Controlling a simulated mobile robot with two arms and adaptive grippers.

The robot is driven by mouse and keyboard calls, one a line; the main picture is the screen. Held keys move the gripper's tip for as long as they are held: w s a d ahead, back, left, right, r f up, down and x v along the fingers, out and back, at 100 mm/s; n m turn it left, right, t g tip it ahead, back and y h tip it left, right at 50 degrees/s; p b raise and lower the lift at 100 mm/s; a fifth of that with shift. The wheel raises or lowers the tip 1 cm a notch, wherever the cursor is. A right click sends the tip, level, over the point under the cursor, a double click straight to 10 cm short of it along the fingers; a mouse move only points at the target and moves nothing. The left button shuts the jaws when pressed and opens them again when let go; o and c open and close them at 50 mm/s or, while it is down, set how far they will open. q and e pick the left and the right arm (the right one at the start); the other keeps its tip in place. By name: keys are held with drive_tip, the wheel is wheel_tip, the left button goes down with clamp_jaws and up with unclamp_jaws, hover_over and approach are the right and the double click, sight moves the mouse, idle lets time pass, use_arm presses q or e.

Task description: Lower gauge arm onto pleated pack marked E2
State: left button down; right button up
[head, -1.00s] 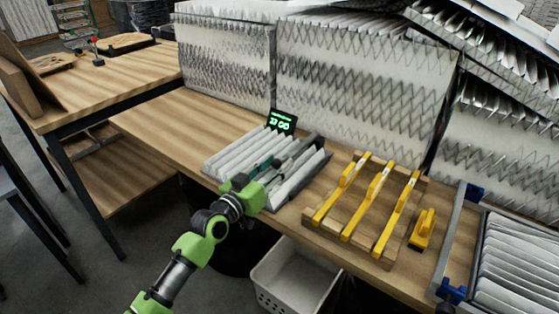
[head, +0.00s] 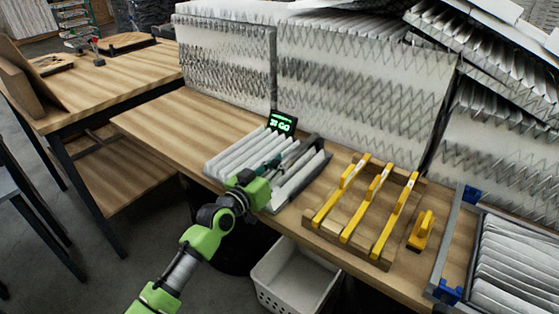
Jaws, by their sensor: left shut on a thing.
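A white pleated pack (head: 232,157) lies in a grey fixture on the bench, its pleats running lengthwise. A small dark display (head: 281,123) with green characters stands at the fixture's back edge. A grey gauge arm (head: 293,159) reaches over the pack's right part; I cannot tell whether it touches the pleats. My left gripper (head: 268,166) is shut on the gauge arm near its front end, and the green wrist hides part of the pack and the grip. No E2 mark can be read. My right gripper is not in view.
A wooden rack (head: 336,231) with several yellow-handled tools stands right of the fixture, a yellow block (head: 422,231) beside it. A blue-cornered frame (head: 446,240) is at far right. Large filters (head: 360,85) line the back. A white bin (head: 292,278) is below. Bench left is clear.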

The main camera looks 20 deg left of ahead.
use_arm(q)
wheel_tip(320, 180, up, 3)
drive_tip(key=g+p, duration=0.1)
drive_tip(key=p, duration=0.3)
drive_tip(key=shift+w+d, duration=0.1)
drive_tip(key=r+p, duration=0.1)
drive_tip(key=w+r+p, duration=0.1)
drive_tip(key=r+p, duration=0.1)
drive_tip(key=shift+d+r, duration=0.1)
drive_tip(key=shift+r, duration=0.05)
drive_tip(key=shift+w+d+r, duration=0.1)
drive_tip(key=shift+w+r, duration=0.1)
drive_tip(key=shift+r, duration=0.05)
drive_tip(key=c, duration=1.8)
unclamp_jaws()
drive_tip(key=shift+c, duration=0.2)
drive_tip(key=shift+f, duration=0.1)
drive_tip(key=shift+s, duration=0.1)
drive_tip(key=v, duration=1.2)
